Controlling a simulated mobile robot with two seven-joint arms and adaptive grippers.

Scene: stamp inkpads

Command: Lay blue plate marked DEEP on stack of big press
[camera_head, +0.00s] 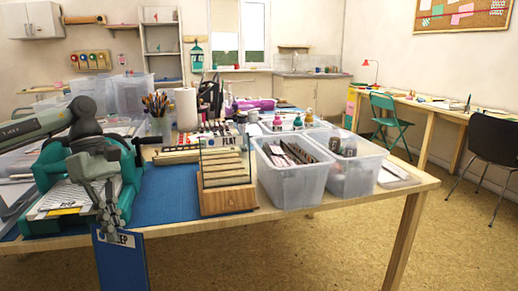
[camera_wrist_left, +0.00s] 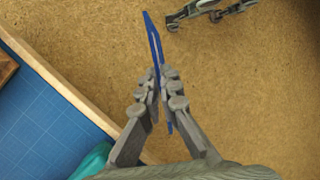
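The blue plate marked DEEP (camera_head: 122,266) hangs upright in front of the table's front edge, its label at the top partly covered by the gripper. My left gripper (camera_head: 115,222) is shut on its upper edge. In the left wrist view the fingers (camera_wrist_left: 160,92) pinch the thin blue plate (camera_wrist_left: 153,35), seen nearly edge-on. The big teal press (camera_head: 130,172) stands behind the gripper at the table's left. A stack with a pale top sheet (camera_head: 68,200) lies in it, partly hidden by my arm. A grey jointed part, possibly my right gripper (camera_wrist_left: 210,10), is cut off at the top.
A blue cutting mat (camera_head: 168,200) covers the table beside the press. A wooden rack (camera_head: 228,203) and two clear plastic bins (camera_head: 292,187) stand farther right. A pencil cup (camera_head: 160,125) is behind. The floor before the table is clear.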

